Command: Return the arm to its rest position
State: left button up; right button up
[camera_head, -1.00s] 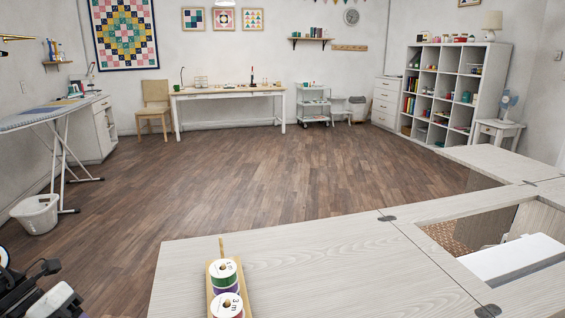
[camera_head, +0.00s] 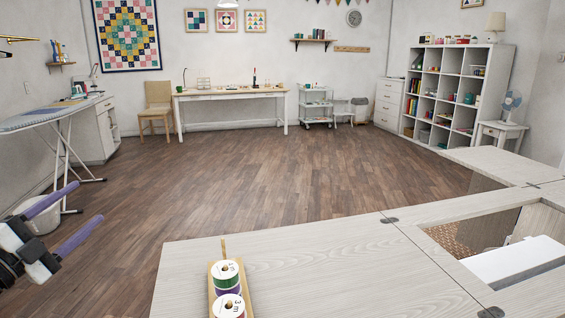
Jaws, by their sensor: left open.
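My left gripper (camera_head: 77,217) is at the lower left edge of the head view. Its two purple fingers are spread apart with nothing between them. It is in the air left of the pale wooden cabinet top (camera_head: 320,262), apart from it. My right gripper is not in view.
An opening with a white machine (camera_head: 512,260) is at the right. A white bin (camera_head: 42,218) and ironing board (camera_head: 40,118) stand left. The brown floor (camera_head: 270,175) beyond is clear.

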pick_arm(q)
jog(key=s+a+f+n+g+y, duration=0.1)
jog(key=a+f+n+g+y, duration=0.1)
jog(key=a+f+n+y, duration=0.35)
jog(key=a+f+n+g+y, duration=0.3)
jog(key=a+n+y, duration=0.45)
jog(key=a, duration=0.35)
jog(key=s+d+f+g+h, duration=0.1)
jog(key=s+d+f+h, duration=0.3)
jog(key=d+f, duration=1)
jog(key=s+d+f+g+h, duration=0.2)
jog(key=s+d+f, duration=0.6)
jog(key=d, duration=0.2)
jog(key=s+d+f+g+h, duration=0.1)
jog(key=s+d+f+h, duration=0.1)
jog(key=s+d+f, duration=0.65)
jog(key=s+d+r+n+g+h+p, duration=0.1)
jog(key=s+d+p, duration=0.4)
jog(key=s+d, duration=0.6)
jog(key=shift+d+r+n+g+h, duration=0.3)
jog(key=shift+d+r+n+g, duration=0.1)
jog(key=shift+d+r+n, duration=0.55)
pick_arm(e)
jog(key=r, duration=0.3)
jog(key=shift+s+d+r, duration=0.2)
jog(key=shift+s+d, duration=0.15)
